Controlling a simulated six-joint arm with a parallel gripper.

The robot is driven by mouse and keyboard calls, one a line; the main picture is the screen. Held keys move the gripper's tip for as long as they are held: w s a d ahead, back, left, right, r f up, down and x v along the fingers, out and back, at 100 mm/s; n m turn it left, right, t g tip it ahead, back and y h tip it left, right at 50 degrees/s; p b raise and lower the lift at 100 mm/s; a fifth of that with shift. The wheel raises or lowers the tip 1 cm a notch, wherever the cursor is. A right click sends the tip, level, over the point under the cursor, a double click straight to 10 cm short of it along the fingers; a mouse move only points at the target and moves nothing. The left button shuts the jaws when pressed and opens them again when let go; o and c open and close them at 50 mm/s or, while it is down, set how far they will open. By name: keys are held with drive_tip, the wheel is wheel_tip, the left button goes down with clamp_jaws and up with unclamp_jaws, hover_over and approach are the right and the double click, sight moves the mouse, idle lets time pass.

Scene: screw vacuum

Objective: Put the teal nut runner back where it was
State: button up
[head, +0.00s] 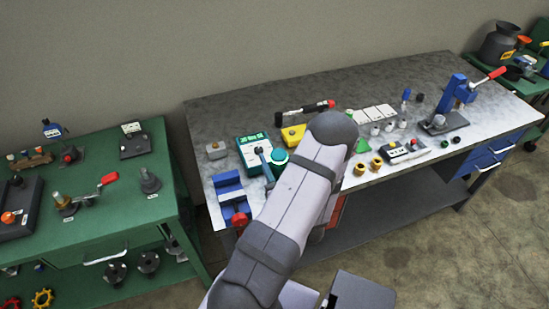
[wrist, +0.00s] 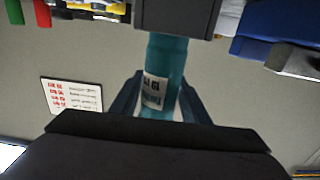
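In the wrist view the teal nut runner (wrist: 167,62) is a teal cylinder with a white printed label. My gripper (wrist: 160,88) has a dark finger on each side of it, and both seem to press against it. The upper end of the nut runner meets a grey block (wrist: 178,14) at the top of this view; I cannot tell whether they touch. In the head view my own arm hides the gripper and I cannot make out the nut runner for sure.
The grey bench holds a blue vise (head: 231,192), a teal-green case (head: 247,141), a black-and-red tool (head: 305,108), brass fittings (head: 360,169) and a blue press (head: 457,92). The bench's back strip is clear. A green bench (head: 112,222) stands at left.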

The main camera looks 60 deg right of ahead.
sight(281, 169)
drive_tip(key=shift+o, duration=0.3)
drive_tip(key=shift+r, duration=0.15)
drive_tip(key=shift+r+p, duration=0.75)
drive_tip(key=shift+p, duration=0.05)
drive_tip(key=v, duration=0.1)
drive_tip(key=b+v, duration=0.2)
drive_tip(key=v, duration=0.1)
drive_tip(key=shift+s+f, duration=0.15)
drive_tip(key=shift+f, duration=0.15)
drive_tip(key=shift+s+a+r, duration=0.15)
drive_tip(key=shift+s+a, duration=0.25)
drive_tip(key=shift+a, duration=0.1)
